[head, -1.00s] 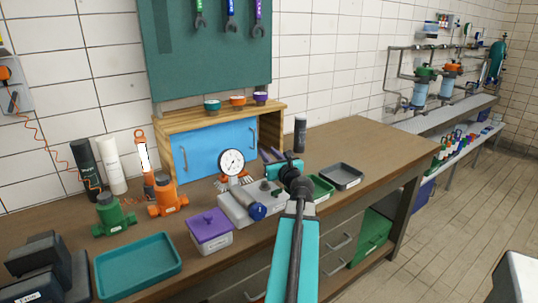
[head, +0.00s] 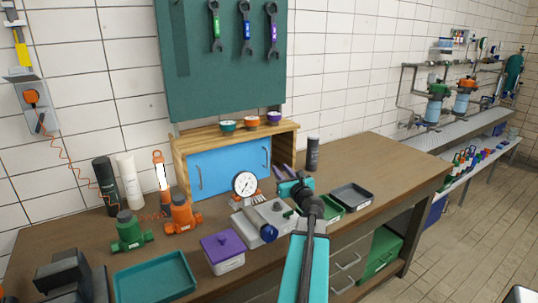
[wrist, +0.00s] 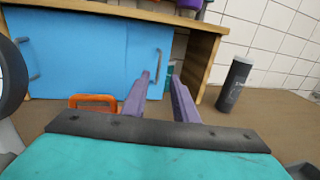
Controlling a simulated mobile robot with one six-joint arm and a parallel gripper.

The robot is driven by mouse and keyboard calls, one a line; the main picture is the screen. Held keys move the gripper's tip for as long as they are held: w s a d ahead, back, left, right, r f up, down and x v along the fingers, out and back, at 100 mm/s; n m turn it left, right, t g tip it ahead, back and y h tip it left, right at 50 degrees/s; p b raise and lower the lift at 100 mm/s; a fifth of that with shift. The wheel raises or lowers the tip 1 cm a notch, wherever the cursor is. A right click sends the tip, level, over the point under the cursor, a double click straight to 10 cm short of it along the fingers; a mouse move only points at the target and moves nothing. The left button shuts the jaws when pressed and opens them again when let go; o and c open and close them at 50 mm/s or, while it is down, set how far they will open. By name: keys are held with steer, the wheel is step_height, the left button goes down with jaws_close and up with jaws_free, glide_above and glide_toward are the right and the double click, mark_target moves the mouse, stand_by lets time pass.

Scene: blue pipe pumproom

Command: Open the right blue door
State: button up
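The wooden cabinet (head: 183,163) on the bench has two closed blue doors. The right blue door (head: 247,157) has a vertical bar handle (head: 267,160) near its right edge, and that handle also shows in the wrist view (wrist: 157,65). The left blue door (head: 212,174) has its handle at its left edge. My gripper (wrist: 160,76) has two purple fingers, apart and with nothing between them. It points at the cabinet's right end, in front of and a little right of the right door's handle. No contact with the handle is visible.
A dial gauge (head: 245,184) stands before the doors, with a grey block and blue-ended cylinder (head: 262,226) nearby. A dark bottle (head: 313,154) stands right of the cabinet. Cups (head: 252,121) sit on its top. A dark tray (head: 351,196) lies right of my arm; bench beyond is clear.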

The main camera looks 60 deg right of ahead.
steer(key=shift+w, duration=0.1)
steer(key=p+x, duration=0.2)
steer(key=x, duration=1.1)
steer(key=shift+w+d, duration=0.15)
steer(key=shift+w, duration=0.15)
stand_by(0.4)
steer(key=shift+f, duration=0.1)
jaws_close()
stand_by(1.4)
